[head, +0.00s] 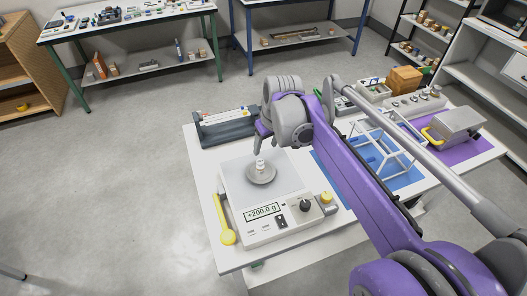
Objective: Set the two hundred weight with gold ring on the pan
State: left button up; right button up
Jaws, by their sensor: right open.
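A small pale metal weight (260,165) stands upright on the round grey pan (262,175) of the white balance (236,189). The balance's display (264,212) reads +200.0 g. The weight is too small here to make out a gold ring on it. My right gripper (262,147) is just above and behind the weight, pointing down, with its jaws open. I cannot tell the exact gap between its fingers and the weight. My left gripper is out of view.
To the right are a white wire frame (383,148) on a blue mat, a block with several weights (413,103) and a metal box (458,123). My right arm crosses over the table.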

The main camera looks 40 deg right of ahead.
jog(key=s+a+f+t, duration=0.1)
jog(key=s+a+f, duration=0.2)
jog(key=s+a, duration=0.1)
jog(key=s+a+f, duration=0.3)
jog(key=s+a, duration=0.1)
jog(key=a, duration=0.3)
jog(key=s+a+f+n+t, duration=0.1)
jog(key=s+a+f, duration=0.2)
jog(key=s+a, duration=0.1)
jog(key=shift+s+a+t, duration=0.25)
jog(key=shift+a+t, duration=0.05)
jog(key=shift+a, duration=0.6)
